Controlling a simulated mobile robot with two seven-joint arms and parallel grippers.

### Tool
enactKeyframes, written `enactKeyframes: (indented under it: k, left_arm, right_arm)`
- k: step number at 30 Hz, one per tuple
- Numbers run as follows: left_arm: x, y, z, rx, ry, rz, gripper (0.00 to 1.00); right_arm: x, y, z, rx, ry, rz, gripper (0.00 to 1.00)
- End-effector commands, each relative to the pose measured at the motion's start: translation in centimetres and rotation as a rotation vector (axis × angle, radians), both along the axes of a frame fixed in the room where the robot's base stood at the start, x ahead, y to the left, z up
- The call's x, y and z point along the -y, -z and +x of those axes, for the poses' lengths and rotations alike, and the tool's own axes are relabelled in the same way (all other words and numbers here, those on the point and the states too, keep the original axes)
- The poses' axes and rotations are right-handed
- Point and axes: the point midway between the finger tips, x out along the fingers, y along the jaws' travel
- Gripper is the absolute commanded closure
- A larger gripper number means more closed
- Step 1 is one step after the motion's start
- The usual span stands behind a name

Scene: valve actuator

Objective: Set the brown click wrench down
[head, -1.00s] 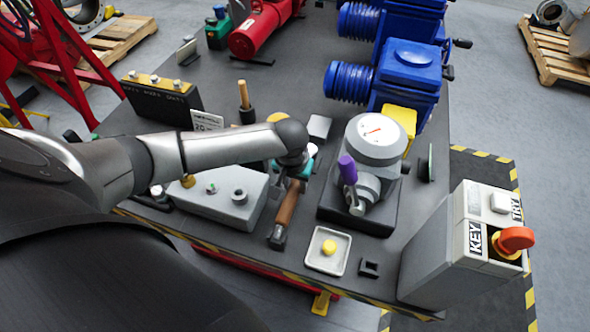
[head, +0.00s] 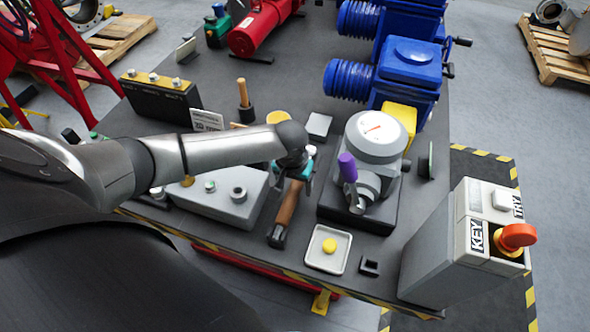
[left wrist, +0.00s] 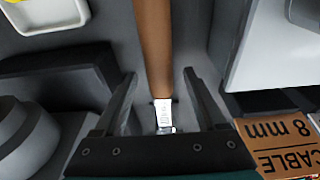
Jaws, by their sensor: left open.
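The brown click wrench (head: 288,203) lies on the dark table, between the grey box and the round-dial valve unit. Its dark end points toward the table's front edge. It also shows in the left wrist view as a brown handle (left wrist: 153,45) with a silver marked band. My left gripper (left wrist: 159,76) is open, with one finger on each side of the wrench and a gap to both. In the head view my left gripper (head: 297,176) is over the wrench's far part and hides it. My right gripper is not in view.
The valve unit (head: 376,140) with a purple-handled part (head: 348,168) stands right of the wrench. A grey box (head: 222,198) is to its left. A white tray with a yellow piece (head: 328,249) and a small black block (head: 369,267) are near the front edge.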

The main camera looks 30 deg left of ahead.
Motion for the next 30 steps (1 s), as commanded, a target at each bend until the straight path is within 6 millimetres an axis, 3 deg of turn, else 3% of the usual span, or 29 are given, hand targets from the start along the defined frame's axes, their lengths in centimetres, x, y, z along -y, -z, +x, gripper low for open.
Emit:
enactKeyframes:
  k: [8,24,30]
  left_arm:
    - [0.0,-1.7,-0.3,-0.001,0.001,0.0,0.27]
    - [0.6,-12.7,-2.0,0.003,0.001,0.0,0.27]
    - [0.6,-14.7,-2.4,0.002,0.0,0.0,0.27]
  right_arm:
    - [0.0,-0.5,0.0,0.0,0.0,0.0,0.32]
    - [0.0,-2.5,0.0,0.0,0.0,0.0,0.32]
    - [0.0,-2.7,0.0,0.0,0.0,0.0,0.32]
